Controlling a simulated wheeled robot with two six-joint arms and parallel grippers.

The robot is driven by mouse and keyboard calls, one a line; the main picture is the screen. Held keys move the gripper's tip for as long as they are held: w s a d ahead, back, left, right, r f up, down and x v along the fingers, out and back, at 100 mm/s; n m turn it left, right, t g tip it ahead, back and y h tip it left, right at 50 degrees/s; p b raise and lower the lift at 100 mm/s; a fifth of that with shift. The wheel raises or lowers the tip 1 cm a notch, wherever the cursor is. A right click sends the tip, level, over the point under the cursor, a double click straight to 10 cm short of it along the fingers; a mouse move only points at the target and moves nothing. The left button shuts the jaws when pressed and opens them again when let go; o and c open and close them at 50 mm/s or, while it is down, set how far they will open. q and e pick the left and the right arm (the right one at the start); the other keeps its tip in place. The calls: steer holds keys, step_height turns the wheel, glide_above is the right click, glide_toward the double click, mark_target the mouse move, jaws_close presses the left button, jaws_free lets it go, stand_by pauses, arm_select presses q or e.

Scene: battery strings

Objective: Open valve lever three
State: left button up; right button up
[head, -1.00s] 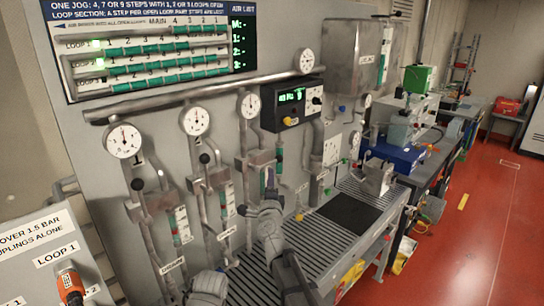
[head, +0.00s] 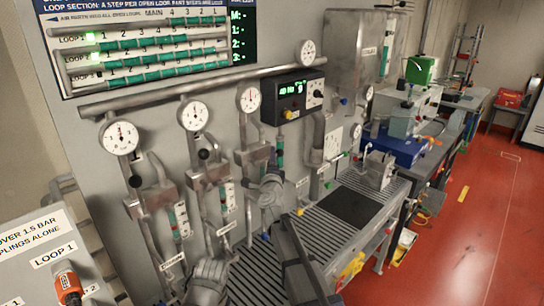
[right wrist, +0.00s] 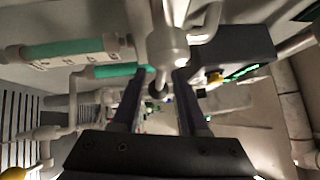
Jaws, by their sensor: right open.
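Valve three (head: 258,155) is the grey valve body below the third gauge (head: 249,98) on the wall panel. My right gripper (head: 271,172) is in front of it and hides its lever in the head view. In the right wrist view a dark ball knob (right wrist: 157,90) lies between the two open fingers of my right gripper (right wrist: 156,85). I cannot tell whether the fingers touch it. A grey part of my left arm shows at the bottom of the head view; its jaws cannot be made out.
Valves one (head: 150,190) and two (head: 210,175), with black ball knobs, stand to the left. A black meter box (head: 293,97) is to the upper right. A slatted bench (head: 330,235) lies below. An orange-handled plug (head: 68,287) sits on the left panel.

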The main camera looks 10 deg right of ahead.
steer(key=shift+w+d, duration=0.15)
steer(key=shift+w, duration=0.3)
steer(key=shift+s, duration=0.1)
jaws_close()
stand_by(1.1)
